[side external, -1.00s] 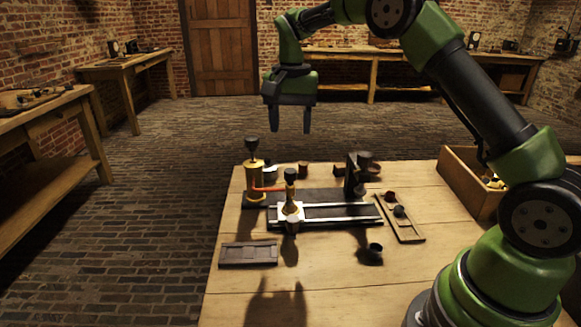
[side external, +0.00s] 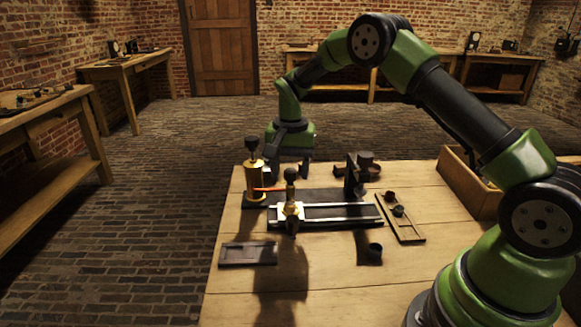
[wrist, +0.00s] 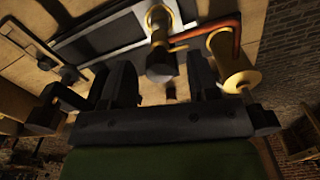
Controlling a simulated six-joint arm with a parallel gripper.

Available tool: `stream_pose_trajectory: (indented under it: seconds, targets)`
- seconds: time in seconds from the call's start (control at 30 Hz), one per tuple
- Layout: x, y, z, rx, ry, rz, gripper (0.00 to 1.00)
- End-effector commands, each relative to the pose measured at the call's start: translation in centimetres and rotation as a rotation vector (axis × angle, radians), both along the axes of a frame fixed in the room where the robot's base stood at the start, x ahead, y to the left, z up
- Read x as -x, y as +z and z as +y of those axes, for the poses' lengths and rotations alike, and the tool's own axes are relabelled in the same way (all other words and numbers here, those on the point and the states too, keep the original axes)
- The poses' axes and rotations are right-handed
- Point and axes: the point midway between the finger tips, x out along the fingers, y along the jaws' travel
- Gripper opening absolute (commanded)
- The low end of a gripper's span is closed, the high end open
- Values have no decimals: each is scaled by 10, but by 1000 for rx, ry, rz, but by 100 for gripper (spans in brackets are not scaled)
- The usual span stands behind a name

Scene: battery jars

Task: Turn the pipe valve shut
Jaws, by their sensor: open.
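A tall brass cylinder (side external: 256,182) with a dark cup-shaped top stands at the back left of the table. A red-orange pipe (side external: 268,189) runs from it toward a brass fitting (side external: 291,209) topped by a dark round knob (side external: 290,175). I cannot tell which part turns as the valve. In the wrist view the knob (wrist: 160,66) lies ahead, between my fingers in the picture, with the brass cylinder (wrist: 232,65) to the right and the pipe (wrist: 205,34) above. My gripper (side external: 289,174) is open and empty, pointing down behind the fitting. Contact is not visible.
A dark rail (side external: 335,213) extends right from the fitting, with a dark upright block (side external: 352,176) behind it. The front table is clear.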

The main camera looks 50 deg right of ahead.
Motion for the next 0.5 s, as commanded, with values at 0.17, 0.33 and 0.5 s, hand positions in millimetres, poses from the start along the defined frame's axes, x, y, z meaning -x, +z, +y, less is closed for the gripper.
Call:
stream_pose_trajectory:
  seconds: [0.17,0.33,0.5]
  targets:
    - [0,0,0,0,0,0,29]
    - [0,0,0,0,1,0,5]
    - [0,1,0,0,12,0,5]
